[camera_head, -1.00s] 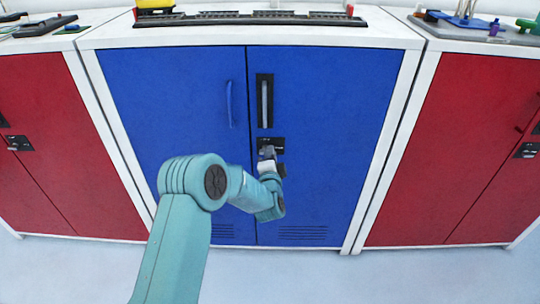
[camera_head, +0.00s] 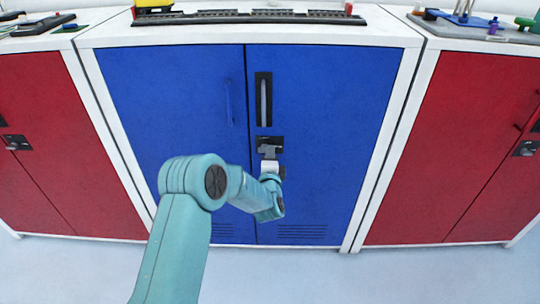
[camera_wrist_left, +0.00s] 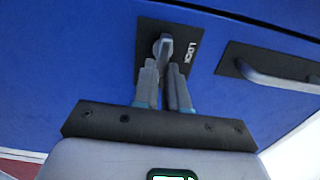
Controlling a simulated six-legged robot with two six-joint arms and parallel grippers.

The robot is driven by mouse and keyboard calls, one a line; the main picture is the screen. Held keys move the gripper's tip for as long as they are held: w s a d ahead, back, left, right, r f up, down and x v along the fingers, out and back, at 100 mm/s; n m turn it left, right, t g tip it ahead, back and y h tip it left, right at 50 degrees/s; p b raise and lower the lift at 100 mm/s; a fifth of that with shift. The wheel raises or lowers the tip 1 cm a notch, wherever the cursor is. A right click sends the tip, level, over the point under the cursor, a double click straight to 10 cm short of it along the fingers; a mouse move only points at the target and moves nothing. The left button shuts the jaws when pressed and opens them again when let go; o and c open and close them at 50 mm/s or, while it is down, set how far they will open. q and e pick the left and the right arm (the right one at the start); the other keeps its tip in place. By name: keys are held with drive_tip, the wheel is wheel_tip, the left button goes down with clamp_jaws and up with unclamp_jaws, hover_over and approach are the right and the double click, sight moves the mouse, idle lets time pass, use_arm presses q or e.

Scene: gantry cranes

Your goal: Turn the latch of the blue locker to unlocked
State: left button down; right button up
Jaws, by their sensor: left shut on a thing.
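The blue locker (camera_head: 330,120) stands in the middle with both doors closed. Its latch plate (camera_head: 277,142) is black and sits on the right door, below the handle. In the left wrist view the latch (camera_wrist_left: 163,47) is a grey lever on the black plate, with the letters "LOCK" beside it. My left gripper (camera_head: 268,153) is at the latch. In the left wrist view its two fingers (camera_wrist_left: 163,78) are shut on the lever's end, one on each side, and hide part of it. My right gripper is not in view.
A vertical grey handle (camera_head: 264,100) in a black recess is just above the latch; it also shows in the left wrist view (camera_wrist_left: 275,78). A blue handle (camera_head: 230,103) is on the left door. Red lockers (camera_head: 450,130) stand on both sides. The floor in front is clear.

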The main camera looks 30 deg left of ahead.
use_arm(q)
drive_tip(key=c, duration=1.2)
unclamp_jaws()
drive_tip(key=shift+o, duration=0.2)
drive_tip(key=shift+s+d, duration=0.1)
drive_tip(key=p+v, duration=0.1)
drive_tip(key=v, duration=1.5)
drive_tip(key=shift+s, duration=0.15)
